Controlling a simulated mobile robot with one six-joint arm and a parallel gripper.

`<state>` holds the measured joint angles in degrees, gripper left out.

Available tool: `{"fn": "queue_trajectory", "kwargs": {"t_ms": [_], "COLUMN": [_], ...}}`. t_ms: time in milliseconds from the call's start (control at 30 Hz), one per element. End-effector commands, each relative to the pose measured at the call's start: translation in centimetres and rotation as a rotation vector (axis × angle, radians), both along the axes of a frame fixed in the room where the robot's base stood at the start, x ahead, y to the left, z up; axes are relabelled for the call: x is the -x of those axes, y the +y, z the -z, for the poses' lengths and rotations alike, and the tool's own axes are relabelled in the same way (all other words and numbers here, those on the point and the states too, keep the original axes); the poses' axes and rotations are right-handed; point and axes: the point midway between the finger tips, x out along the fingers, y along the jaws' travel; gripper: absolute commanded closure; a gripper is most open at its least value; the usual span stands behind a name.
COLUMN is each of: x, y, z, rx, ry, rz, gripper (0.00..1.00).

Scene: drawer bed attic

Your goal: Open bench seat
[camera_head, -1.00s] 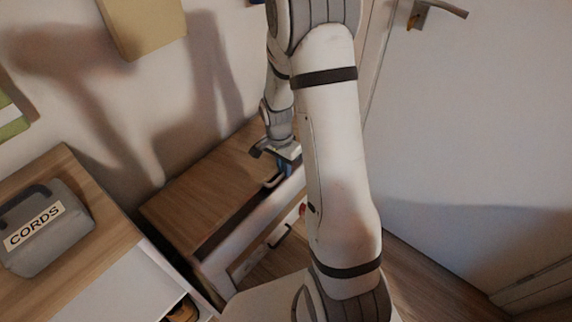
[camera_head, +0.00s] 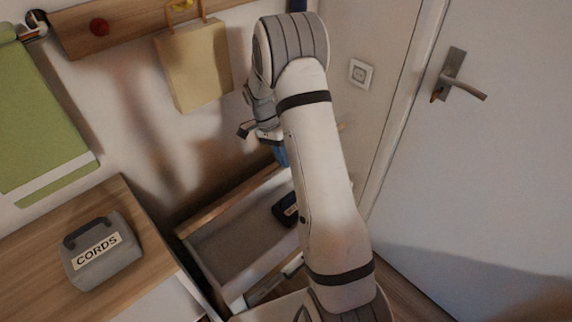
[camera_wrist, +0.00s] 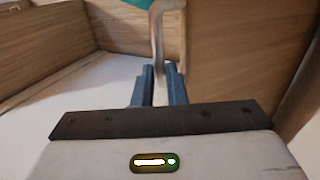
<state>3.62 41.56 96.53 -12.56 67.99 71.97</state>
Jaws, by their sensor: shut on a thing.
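The bench seat (camera_head: 228,203) is a wooden lid on a white bench against the wall, left of the door. It stands raised, and the grey inside of the bench (camera_head: 232,245) shows below it. My gripper (camera_head: 281,154) is at the lid's upper right end, partly hidden behind my arm. In the wrist view, the blue-grey fingers of my gripper (camera_wrist: 159,74) are shut on a thin metal handle (camera_wrist: 156,35) beside a wooden panel (camera_wrist: 235,55). My arm hides the right part of the lid.
A dark labelled item (camera_head: 286,209) lies inside the bench. A grey CORDS bag (camera_head: 100,252) sits on the wooden top (camera_head: 50,250) at left. A tan bag (camera_head: 194,65) hangs on the wall above the bench. A white door (camera_head: 475,160) stands at right.

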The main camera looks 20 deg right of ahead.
Motion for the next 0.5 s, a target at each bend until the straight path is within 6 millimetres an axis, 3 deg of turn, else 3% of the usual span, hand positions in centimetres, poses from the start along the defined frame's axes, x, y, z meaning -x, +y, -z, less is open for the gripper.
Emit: {"fn": "queue_trajectory", "kwargs": {"t_ms": [100,500], "x": [-0.94,-1.31], "y": [0.57,1.07], "z": [-0.3,-0.5], "rx": [-0.007,-0.008], "ry": [-0.017,-0.015], "rz": [0.002,0.001], "gripper": [1.0,1.0]}}
